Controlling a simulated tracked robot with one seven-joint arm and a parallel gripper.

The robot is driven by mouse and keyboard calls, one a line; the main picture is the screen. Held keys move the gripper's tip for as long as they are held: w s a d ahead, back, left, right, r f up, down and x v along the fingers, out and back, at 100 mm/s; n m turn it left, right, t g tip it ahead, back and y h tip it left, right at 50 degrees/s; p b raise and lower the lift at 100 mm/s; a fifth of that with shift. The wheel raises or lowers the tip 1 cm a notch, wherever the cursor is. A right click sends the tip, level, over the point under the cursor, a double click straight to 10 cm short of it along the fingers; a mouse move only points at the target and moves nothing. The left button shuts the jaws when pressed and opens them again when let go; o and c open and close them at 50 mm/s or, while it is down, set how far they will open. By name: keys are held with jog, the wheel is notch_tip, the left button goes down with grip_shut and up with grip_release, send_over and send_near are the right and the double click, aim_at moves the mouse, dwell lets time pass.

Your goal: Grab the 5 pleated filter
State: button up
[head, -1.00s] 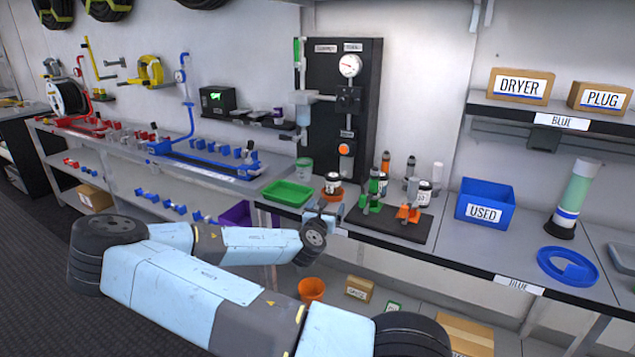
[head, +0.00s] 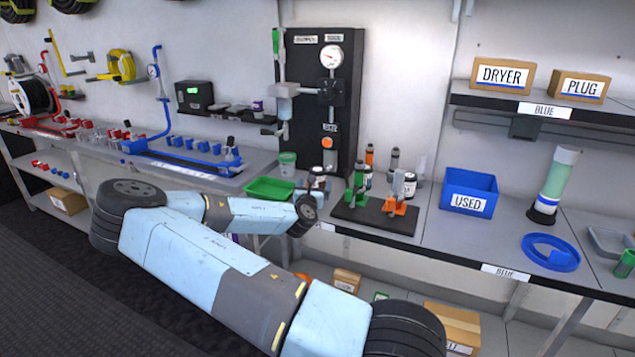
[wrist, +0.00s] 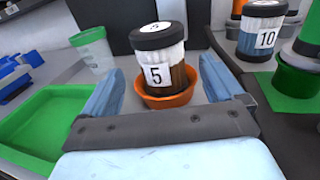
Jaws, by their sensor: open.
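The filter labelled 5 (wrist: 158,65) is a jar-like cylinder with a black cap, a white label and a brown pleated lower part. It stands upright in a shallow orange dish (wrist: 168,98) in the wrist view. My gripper (wrist: 161,70) is open, with one pale blue finger on each side of the filter and dish. A gap shows on both sides, and I cannot tell whether the fingers reach past the filter. In the head view the filter (head: 317,178) shows beyond my wrist, its lower part partly hidden.
A green tray (wrist: 45,120) and a clear cup with a green rim (wrist: 92,48) are to the left. A filter labelled 10 (wrist: 264,38) and coloured holders on a black board (head: 375,216) are to the right. A black panel with a gauge (head: 318,95) stands behind.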

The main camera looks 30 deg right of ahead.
jog(key=shift+r+x, duration=0.1)
jog(key=shift+x, duration=1.1)
jog(key=shift+r+x, duration=0.15)
jog(key=shift+x, duration=1.05)
jog(key=c, duration=1.1)
jog(key=shift+r, duration=0.1)
